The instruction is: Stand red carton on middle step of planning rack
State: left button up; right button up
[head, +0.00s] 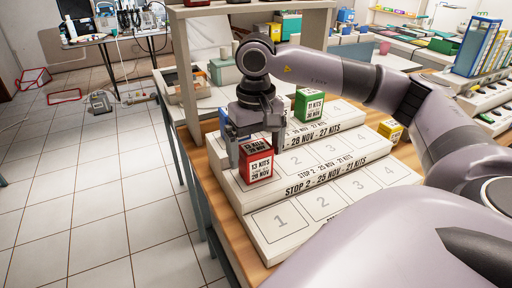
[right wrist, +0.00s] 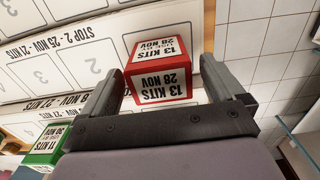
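The red carton (head: 257,162), labelled 13 KITS 28 NOV, is upright at the left end of the middle step of the white planning rack (head: 338,178), over its first slot. It appears to rest there, though its base edge is hard to judge. My right gripper (head: 258,148) points down over it, with one finger on each side. In the right wrist view, the red carton (right wrist: 160,72) lies between the spread fingers, with a visible gap at the right finger. My left gripper is not in view.
A green carton (head: 308,105) stands on the top step. The front step (head: 300,222) is bare, as are the middle step's other slots. A yellow carton (head: 390,130) is right of the rack. A shelf upright (head: 181,70) rises behind the gripper.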

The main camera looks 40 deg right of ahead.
aim_at(256, 147)
jog(key=shift+r, duration=0.3)
notch_tip(256, 147, up, 12)
jog(key=p, duration=0.2)
jog(key=shift+p, duration=0.3)
jog(key=shift+f, duration=0.1)
